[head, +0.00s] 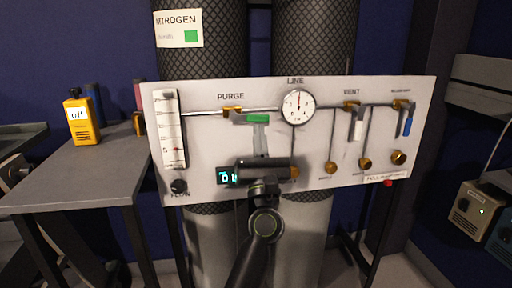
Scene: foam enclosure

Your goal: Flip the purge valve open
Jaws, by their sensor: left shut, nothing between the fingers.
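The purge valve (232,111) is a brass body on the panel's horizontal pipe, under the PURGE label. Its green handle (243,118) lies nearly level, roughly along the pipe and pointing right. My left gripper (259,122) reaches up from below, in front of the panel. Its shut, empty fingers are at the handle's right end and overlap it in the picture. I cannot tell whether they touch it. My dark wrist hides part of the panel's lower middle. My right gripper is not in view.
Two dark cylinders (315,40) stand behind. A grey table (80,175) with a yellow device (80,118) is at left.

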